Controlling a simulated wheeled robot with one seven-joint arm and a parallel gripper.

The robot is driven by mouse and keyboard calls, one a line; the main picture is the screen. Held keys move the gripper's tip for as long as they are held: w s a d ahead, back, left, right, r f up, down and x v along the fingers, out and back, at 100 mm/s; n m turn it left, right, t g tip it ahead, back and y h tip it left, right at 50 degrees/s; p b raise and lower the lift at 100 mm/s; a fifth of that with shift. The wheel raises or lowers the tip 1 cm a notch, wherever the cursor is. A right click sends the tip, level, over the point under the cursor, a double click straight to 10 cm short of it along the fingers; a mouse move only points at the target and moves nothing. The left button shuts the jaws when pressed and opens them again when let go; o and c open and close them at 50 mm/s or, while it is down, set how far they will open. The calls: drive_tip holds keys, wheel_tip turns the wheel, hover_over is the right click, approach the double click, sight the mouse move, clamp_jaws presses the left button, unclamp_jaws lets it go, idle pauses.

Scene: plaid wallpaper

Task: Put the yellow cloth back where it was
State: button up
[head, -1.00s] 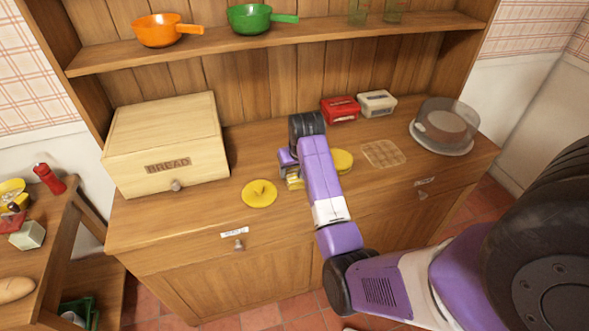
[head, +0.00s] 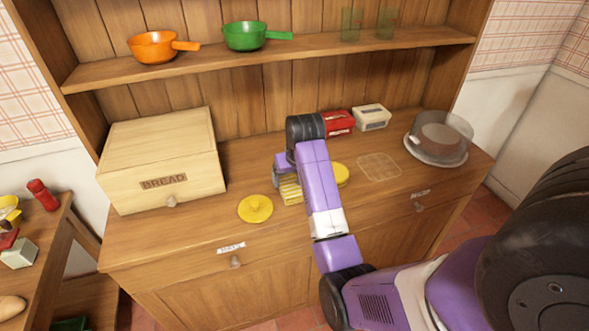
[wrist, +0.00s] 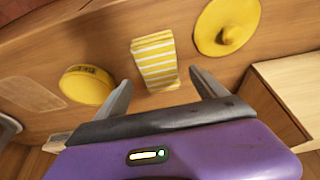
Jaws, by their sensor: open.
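The yellow cloth (wrist: 154,60), striped yellow and white, lies on the wooden counter between a yellow lid and a yellow pot. In the head view the cloth (head: 291,190) is partly hidden by my arm. My gripper (wrist: 161,76) is open, its two fingers apart on either side of the cloth's near end in the wrist view, with nothing seen between them but the cloth beyond. In the head view my gripper (head: 286,170) is over the cloth; its fingertips are hard to make out. I cannot tell the exact height gap.
The yellow lid (head: 255,209) lies left of the cloth, the yellow pot (head: 341,174) right, partly behind my arm. A bread box (head: 160,160) stands at left. A pale mat (head: 379,166), red box (head: 338,122), white box (head: 371,117) and domed cake stand (head: 438,138) are at right.

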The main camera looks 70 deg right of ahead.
drive_tip(key=v, duration=0.7)
drive_tip(key=s+a+f+n+t+h, duration=0.1)
drive_tip(key=s+a+f+n+t, duration=0.15)
drive_tip(key=a+f, duration=0.5)
drive_tip(key=s+a+f+n+t+h, duration=0.1)
drive_tip(key=a+f+n+t, duration=0.3)
drive_tip(key=a, duration=0.7)
drive_tip(key=s+a+r+n+t+y, duration=0.1)
drive_tip(key=s+a+r+t+y, duration=0.1)
drive_tip(key=s+a+r, duration=0.4)
drive_tip(key=s+a+r+n+t+y, duration=0.2)
drive_tip(key=s+a+r, duration=0.5)
drive_tip(key=a, duration=0.7)
drive_tip(key=s+t+y, duration=0.1)
drive_tip(key=s, duration=0.1)
drive_tip(key=shift+s+r+t, duration=0.3)
drive_tip(key=shift+s+t, duration=0.05)
drive_tip(key=shift+s, duration=0.05)
drive_tip(key=shift+a, duration=0.1)
